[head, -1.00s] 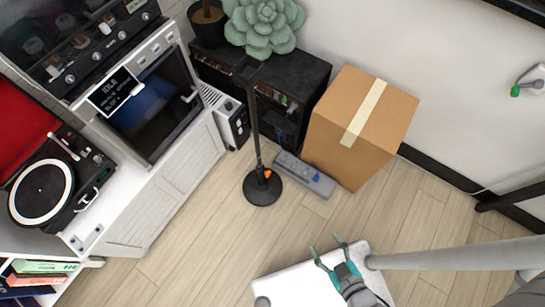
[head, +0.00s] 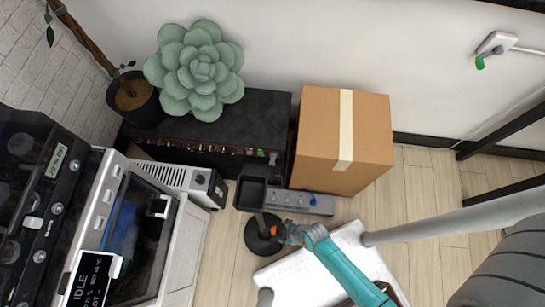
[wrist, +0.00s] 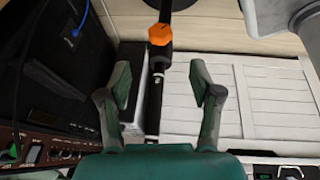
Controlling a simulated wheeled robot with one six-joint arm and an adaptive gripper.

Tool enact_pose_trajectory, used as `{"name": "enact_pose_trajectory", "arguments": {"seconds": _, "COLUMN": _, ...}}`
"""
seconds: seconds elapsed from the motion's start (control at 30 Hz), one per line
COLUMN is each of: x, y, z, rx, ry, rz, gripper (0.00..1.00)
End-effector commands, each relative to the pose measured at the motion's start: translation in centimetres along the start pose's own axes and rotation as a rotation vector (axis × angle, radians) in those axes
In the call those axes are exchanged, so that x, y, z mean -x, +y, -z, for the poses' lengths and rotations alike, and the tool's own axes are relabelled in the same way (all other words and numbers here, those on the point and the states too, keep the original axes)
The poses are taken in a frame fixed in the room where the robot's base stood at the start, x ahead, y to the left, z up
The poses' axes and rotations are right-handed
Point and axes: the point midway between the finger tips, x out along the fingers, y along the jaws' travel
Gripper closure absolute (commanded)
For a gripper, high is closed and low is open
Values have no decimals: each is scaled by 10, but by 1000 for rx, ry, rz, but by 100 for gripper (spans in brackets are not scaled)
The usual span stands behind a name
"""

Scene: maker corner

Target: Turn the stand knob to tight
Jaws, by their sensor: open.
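The stand has a black round base (head: 254,244) on the floor and a small dark top (head: 258,193). Its orange knob (head: 275,231) shows low on the pole in the head view, right beside my gripper (head: 284,232). In the wrist view the orange knob (wrist: 160,34) sits on the black pole (wrist: 154,95), beyond the fingertips. My gripper (wrist: 160,76) is open, with the pole seen between its two fingers. The fingers do not appear closed on the knob. Whether they touch it cannot be told.
A grey power strip (head: 300,202) lies behind the stand, before a cardboard box (head: 342,135). A black cabinet (head: 225,125) bears a succulent (head: 196,68). A white cabinet (head: 188,255) stands close on the left.

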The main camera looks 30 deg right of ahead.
Motion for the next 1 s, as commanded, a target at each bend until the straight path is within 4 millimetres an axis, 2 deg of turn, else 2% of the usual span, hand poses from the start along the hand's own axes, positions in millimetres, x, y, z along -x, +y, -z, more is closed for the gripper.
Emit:
{"name": "enact_pose_trajectory", "arguments": {"seconds": 0.17, "x": -19, "y": 0, "z": 0, "rx": 1, "ry": 0, "rz": 1, "gripper": 36}}
{"name": "enact_pose_trajectory", "arguments": {"seconds": 0.6, "x": -83, "y": 0, "z": 0, "rx": 0, "ry": 0, "rz": -1, "gripper": 36}}
{"name": "enact_pose_trajectory", "arguments": {"seconds": 0.8, "x": -99, "y": 0, "z": 0, "rx": -2, "ry": 0, "rz": -2, "gripper": 36}}
{"name": "enact_pose_trajectory", "arguments": {"seconds": 1.0, "x": -105, "y": 0, "z": 0, "rx": -2, "ry": 1, "rz": -2, "gripper": 36}}
